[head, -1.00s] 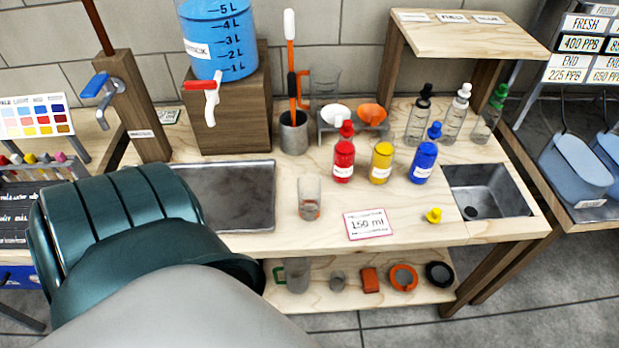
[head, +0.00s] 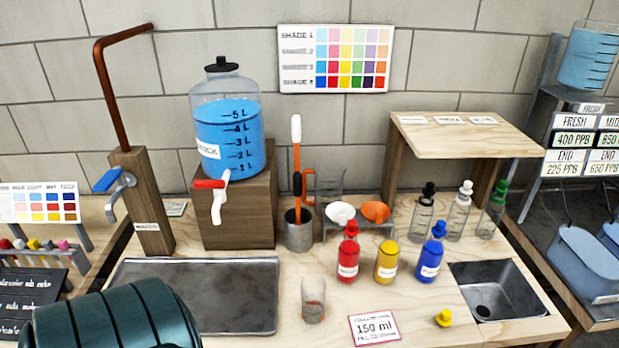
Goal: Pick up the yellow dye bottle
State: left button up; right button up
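The yellow dye bottle (head: 387,263) stands upright on the wooden counter, with a white label and no tall cap on top. It is between the red bottle (head: 348,258) and the blue bottle (head: 430,259), which both have caps. A small yellow cap (head: 444,318) lies on the counter in front and to the right. Neither gripper is in view. Only a dark teal link of my arm shows at the lower left, well apart from the bottle.
A glass beaker (head: 313,300) and a "150 ml" card (head: 374,329) are in front of the bottles. A sink (head: 497,291) is at right and a metal tray (head: 196,294) at left. Dropper bottles (head: 457,213) stand behind, near a raised wooden shelf (head: 462,137).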

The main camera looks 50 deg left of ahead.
aim_at(389, 251)
jog(key=i+u, duration=0.1)
jog(key=u, duration=0.3)
jog(key=i+u, duration=0.1)
jog(key=u, duration=0.35)
jog(key=i+u, duration=0.1)
jog(key=u, duration=0.75)
jog(key=i+l, duration=0.05)
jog(key=l, duration=0.05)
